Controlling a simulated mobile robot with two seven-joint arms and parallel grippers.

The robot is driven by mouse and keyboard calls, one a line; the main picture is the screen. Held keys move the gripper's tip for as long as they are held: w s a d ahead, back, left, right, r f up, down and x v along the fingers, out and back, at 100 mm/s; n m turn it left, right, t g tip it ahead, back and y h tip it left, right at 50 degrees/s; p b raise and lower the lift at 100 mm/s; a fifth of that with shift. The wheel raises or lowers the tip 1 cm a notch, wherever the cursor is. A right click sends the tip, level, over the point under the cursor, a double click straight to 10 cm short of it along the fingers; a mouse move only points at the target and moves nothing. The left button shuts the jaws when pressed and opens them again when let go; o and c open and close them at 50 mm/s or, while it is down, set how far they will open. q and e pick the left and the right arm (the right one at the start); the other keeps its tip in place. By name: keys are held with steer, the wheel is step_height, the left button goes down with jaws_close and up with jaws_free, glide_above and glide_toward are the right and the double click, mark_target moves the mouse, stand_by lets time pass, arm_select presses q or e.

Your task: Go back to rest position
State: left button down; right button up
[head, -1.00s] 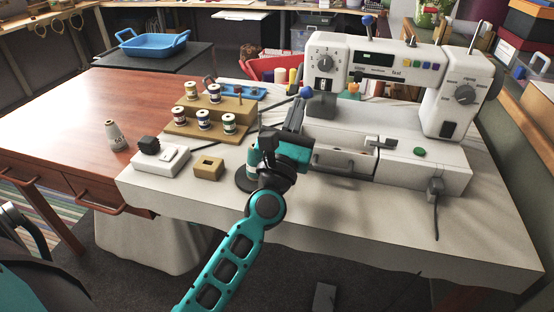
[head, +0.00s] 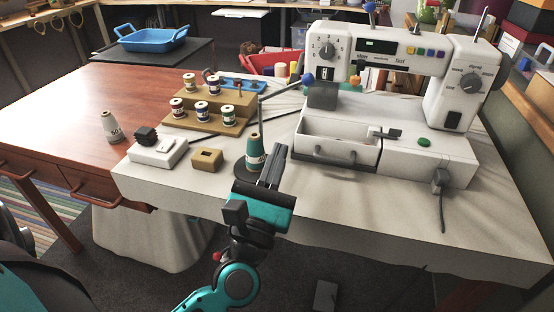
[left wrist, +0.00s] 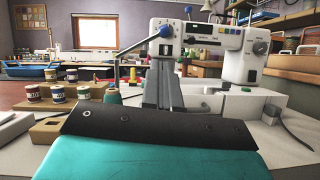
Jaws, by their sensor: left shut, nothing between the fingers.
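My left gripper (head: 274,160) is shut and empty, in front of the white sewing machine (head: 400,80) at the table's front side. Its fingers also show in the left wrist view (left wrist: 162,80), pointing toward the machine. Just left of the fingers, a teal thread cone (head: 254,156) stands on a dark round base with a thin upright rod. The machine's front drawer (head: 335,150) is pulled open, and its visible inside looks empty. My right gripper is not in view.
A stepped wooden rack (head: 215,113) holds several thread spools. A white box with a black knob (head: 158,153) and a small wooden block (head: 207,160) lie at the front left. A grey cone (head: 111,127) stands on the wooden table. A blue tray (head: 153,38) sits behind.

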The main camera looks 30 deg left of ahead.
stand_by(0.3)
arm_select(q)
steer(key=d+f+m+g+h, duration=0.2)
steer(key=d+f+m+h, duration=0.25)
steer(key=m, duration=0.65)
steer(key=d+f+m+g+h, duration=0.25)
steer(key=f+m+h, duration=0.25)
steer(key=m, duration=0.6)
steer(key=s+f+m+g+y, duration=0.1)
steer(key=s+f+m+g, duration=0.25)
steer(key=f+m, duration=0.5)
steer(key=s+f+m+g, duration=0.3)
steer(key=f+m+g, duration=0.1)
steer(key=f+m, duration=0.4)
step_height(320, 180, up, 11)
steer(key=s+a+m+y+p, duration=0.1)
steer(key=a+p, duration=0.1)
steer(key=p, duration=1.2)
steer(key=shift+s+a+r+p, duration=0.2)
steer(key=shift+s+a+p, duration=0.1)
steer(key=shift+s, duration=0.05)
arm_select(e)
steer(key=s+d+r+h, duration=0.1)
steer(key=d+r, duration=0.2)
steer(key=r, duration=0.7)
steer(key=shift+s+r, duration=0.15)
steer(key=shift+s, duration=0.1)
